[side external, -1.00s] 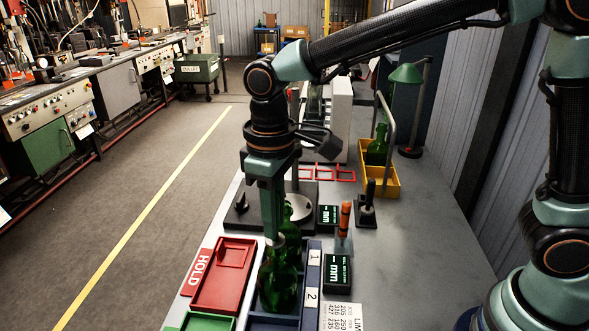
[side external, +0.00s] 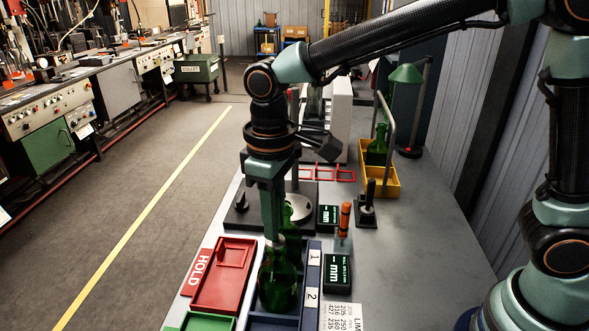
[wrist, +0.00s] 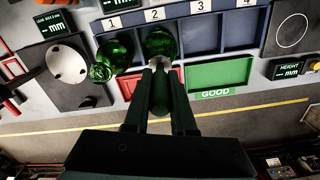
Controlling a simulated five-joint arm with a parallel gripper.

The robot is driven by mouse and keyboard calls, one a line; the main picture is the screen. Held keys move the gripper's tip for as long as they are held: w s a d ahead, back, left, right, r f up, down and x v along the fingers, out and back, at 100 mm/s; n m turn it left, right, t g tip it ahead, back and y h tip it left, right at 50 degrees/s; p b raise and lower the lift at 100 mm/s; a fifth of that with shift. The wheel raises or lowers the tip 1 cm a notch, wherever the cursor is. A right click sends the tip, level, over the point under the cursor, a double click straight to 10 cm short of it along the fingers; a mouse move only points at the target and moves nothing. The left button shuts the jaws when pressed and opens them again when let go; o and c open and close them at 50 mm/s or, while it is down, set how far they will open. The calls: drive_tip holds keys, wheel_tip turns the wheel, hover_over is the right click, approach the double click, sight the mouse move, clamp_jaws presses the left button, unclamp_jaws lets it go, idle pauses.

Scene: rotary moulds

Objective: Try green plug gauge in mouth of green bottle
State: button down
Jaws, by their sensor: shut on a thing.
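My gripper (wrist: 158,78) is shut on the green plug gauge (wrist: 160,97), whose green handle shows between the fingers in the wrist view. In the side view my gripper (side external: 273,236) points down over the green bottle (side external: 278,284), which stands upright in slot 2 of the blue rack (side external: 312,274). In the wrist view this bottle (wrist: 160,42) lies just past the fingertips. The gauge's lower end is at the bottle's top; the fingers hide the mouth, so I cannot tell whether it is inside.
Another green bottle (wrist: 114,50) stands in slot 1. A red HOLD tray (side external: 222,278) and a green GOOD tray (wrist: 220,74) flank the rack. An orange-handled gauge (side external: 345,218) stands to the right.

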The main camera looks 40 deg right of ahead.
idle(0.3)
drive_tip(key=shift+r, duration=2.75)
